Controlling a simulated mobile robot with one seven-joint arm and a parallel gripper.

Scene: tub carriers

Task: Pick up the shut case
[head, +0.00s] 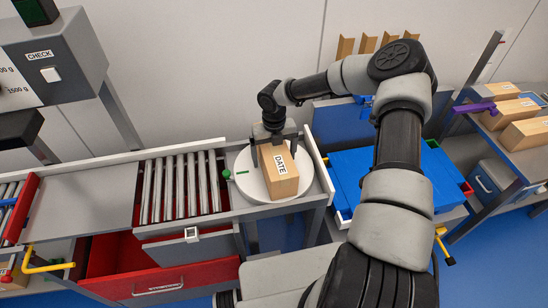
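A tan closed case (279,176) with a white DATE label lies on a round white turntable (247,184) in the head view. Its visible faces show no opening. My gripper (275,149) points down over the case's far end, with one finger at the left side and one at the right. The fingers straddle the case closely. Whether they press on it is too small to tell. The case appears to rest on the turntable, and its far end is partly hidden by my gripper.
A roller conveyor (181,187) lies left of the turntable, above an open red drawer (150,284). A blue lidded tub (352,174) stands to the right, partly behind my arm. More tan boxes (524,133) sit on the right shelf. A CHECK scale unit (57,62) stands at left.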

